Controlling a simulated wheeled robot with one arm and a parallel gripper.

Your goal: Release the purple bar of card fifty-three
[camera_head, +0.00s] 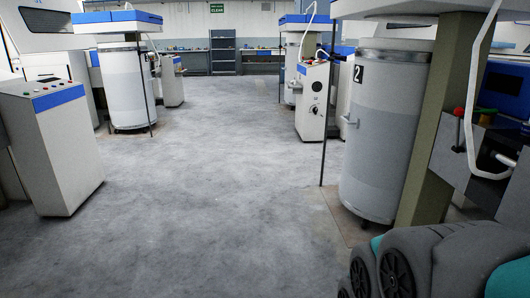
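I see no purple bar and no label reading fifty-three in this view. The nearest machine (440,135) stands at the right, with a green-grey post and a white curved tube. A red knob (459,113) sits on its side, by a metal fitting. A tall grey can (385,140) marked 2 stands left of that post. Grey rounded links of my arm, with teal parts, fill the lower right corner. My gripper does not show.
A control cabinet (52,145) with a blue band stands at the left. Another cabinet (313,100) stands right of centre. A white can (126,85) stands under a machine at the left. The grey floor (200,200) between them is clear back to shelves (223,52) under a green sign.

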